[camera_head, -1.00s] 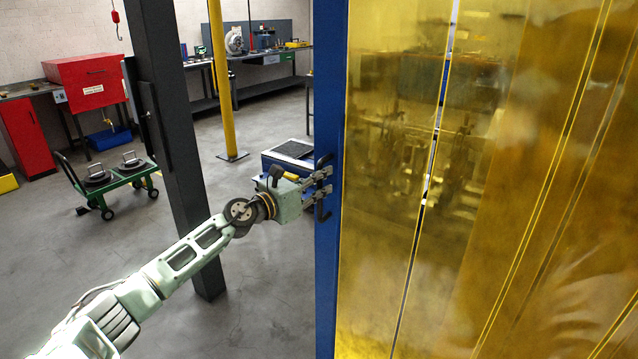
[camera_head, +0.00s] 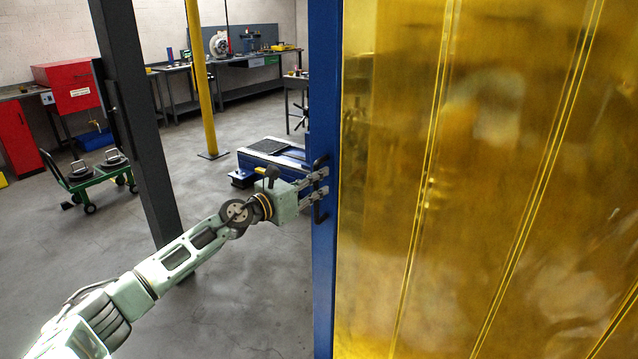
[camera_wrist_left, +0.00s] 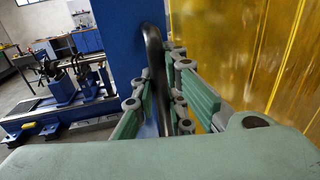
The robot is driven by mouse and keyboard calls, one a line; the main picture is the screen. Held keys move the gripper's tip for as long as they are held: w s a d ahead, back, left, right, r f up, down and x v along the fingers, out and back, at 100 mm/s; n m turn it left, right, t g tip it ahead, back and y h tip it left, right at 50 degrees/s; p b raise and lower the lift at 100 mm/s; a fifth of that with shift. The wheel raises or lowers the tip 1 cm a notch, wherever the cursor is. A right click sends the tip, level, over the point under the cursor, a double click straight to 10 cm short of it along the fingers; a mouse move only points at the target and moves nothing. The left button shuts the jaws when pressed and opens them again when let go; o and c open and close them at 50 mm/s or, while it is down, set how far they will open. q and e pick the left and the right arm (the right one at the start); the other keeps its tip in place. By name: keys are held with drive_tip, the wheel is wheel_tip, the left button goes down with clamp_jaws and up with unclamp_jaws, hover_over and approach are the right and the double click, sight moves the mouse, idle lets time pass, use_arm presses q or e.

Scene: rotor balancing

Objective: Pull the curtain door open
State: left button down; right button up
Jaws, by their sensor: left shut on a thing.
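The curtain door is a yellow see-through strip curtain (camera_head: 500,180) with a blue upright leading post (camera_head: 324,270), filling the right of the head view. The curtain also shows at the right of the left wrist view (camera_wrist_left: 235,50). A dark bar handle (camera_wrist_left: 154,70) stands on the blue post. My left gripper (camera_head: 316,187) is at this handle, its fingers shut around the bar. In the left wrist view the fingers (camera_wrist_left: 163,105) lie on both sides of the handle. My right gripper is not in view.
Behind are a yellow pole (camera_head: 201,80), a blue machine (camera_head: 272,150), a green cart (camera_head: 100,178) and red cabinets (camera_head: 70,85). The grey floor between is clear.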

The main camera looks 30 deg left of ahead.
use_arm(q)
drive_tip(key=shift+d+f, duration=0.15)
idle(0.3)
drive_tip(key=c, duration=1.8)
unclamp_jaws()
drive_tip(key=shift+d, duration=0.15)
drive_tip(key=shift+o, duration=0.2)
drive_tip(key=shift+s+a, duration=0.25)
drive_tip(key=v, duration=1.1)
drive_tip(key=shift+s, duration=0.25)
